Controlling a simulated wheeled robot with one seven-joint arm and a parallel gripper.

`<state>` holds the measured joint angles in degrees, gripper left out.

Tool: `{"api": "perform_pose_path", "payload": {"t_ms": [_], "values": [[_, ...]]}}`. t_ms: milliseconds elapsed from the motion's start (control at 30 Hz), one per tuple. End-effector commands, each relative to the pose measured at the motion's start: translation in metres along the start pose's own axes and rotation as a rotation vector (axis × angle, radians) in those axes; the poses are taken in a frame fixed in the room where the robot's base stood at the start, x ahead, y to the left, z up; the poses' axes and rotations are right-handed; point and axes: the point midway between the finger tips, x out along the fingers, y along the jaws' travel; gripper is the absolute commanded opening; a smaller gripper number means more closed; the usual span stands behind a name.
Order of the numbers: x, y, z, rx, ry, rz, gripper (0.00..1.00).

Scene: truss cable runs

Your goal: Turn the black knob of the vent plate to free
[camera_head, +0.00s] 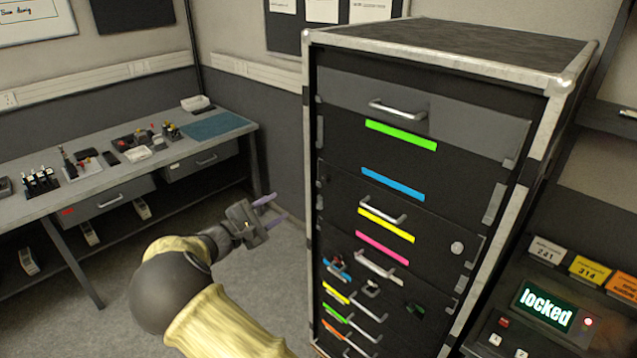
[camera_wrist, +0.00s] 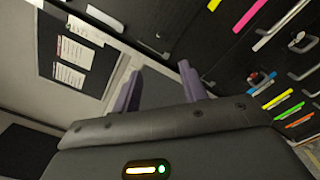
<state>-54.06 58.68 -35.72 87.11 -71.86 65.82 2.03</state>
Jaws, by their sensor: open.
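My gripper (camera_head: 276,208) is open and empty, held in the air left of the tall black cabinet (camera_head: 440,155). Its two purple fingers stand apart in the wrist view (camera_wrist: 160,72). A gap separates them from the cabinet front. I cannot clearly pick out a vent plate or a black knob in either view. A small round light-coloured fitting (camera_head: 457,247) sits on the right of the cabinet front. A small dark green fitting (camera_head: 415,310) is lower down; I cannot tell what it is.
The cabinet has drawer handles (camera_head: 398,110) and coloured strips (camera_head: 400,135) that stick out or line its front. A workbench (camera_head: 225,122) with tools stands at the left. A panel reading "locked" (camera_head: 545,302) is at the lower right. Bare floor (camera_head: 240,275) lies between bench and cabinet.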

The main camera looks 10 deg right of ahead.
Motion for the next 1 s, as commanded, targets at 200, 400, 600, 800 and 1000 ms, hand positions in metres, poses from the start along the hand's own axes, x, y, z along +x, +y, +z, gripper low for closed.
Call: {"api": "perform_pose_path", "payload": {"t_ms": [200,400,600,800,1000], "values": [[0.032,0.001,0.003,-0.002,-0.003,-0.003,0.43],[0.067,0.001,0.003,-0.002,-0.002,-0.003,0.43],[0.103,0.001,0.003,0.0,-0.001,-0.003,0.43],[0.138,0.001,0.003,-0.001,-0.002,-0.004,0.43],[0.163,0.001,0.002,0.0,0.0,-0.002,0.43]]}}
